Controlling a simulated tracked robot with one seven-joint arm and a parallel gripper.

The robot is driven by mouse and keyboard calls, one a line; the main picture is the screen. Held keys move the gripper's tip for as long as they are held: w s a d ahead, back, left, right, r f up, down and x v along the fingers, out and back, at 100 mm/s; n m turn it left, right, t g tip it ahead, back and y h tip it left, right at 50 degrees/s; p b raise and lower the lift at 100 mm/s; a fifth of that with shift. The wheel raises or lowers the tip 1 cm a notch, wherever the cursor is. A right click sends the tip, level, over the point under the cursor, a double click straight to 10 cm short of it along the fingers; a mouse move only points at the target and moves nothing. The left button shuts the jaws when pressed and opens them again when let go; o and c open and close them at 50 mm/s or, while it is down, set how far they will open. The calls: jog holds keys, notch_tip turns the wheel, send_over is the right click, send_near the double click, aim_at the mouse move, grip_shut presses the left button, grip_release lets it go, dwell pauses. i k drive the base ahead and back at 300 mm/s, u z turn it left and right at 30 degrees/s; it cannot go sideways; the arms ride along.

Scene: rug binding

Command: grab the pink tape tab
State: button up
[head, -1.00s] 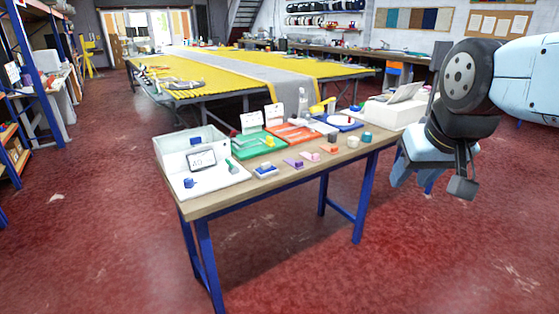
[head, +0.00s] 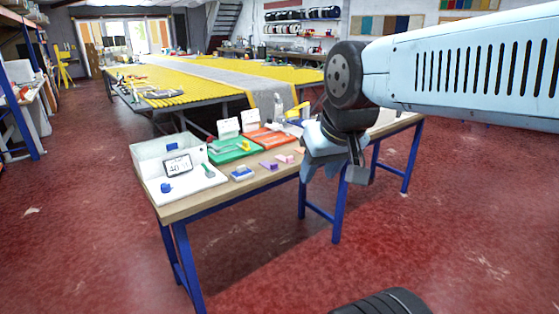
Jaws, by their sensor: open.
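The pink tape tab (head: 286,158) lies near the front edge of the wooden workbench (head: 240,187). A purple tab (head: 268,166) lies to its left and an orange piece (head: 299,150) to its right, partly hidden. My gripper (head: 340,175) is open and empty, to the right of the pink tab in the picture and apart from it. It hangs in front of the bench's right half and hides much of what stands there.
A white bin (head: 146,151), a green tray (head: 231,157) and an orange-red tray (head: 265,137) stand on the bench. A blue-and-white block (head: 242,174) lies near the front edge. The red floor before the bench is clear. A long yellow table (head: 190,85) stands behind.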

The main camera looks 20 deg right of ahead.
aim_at(289, 160)
jog(key=u, duration=0.05)
jog(key=i, duration=1)
jog(key=z, duration=0.05)
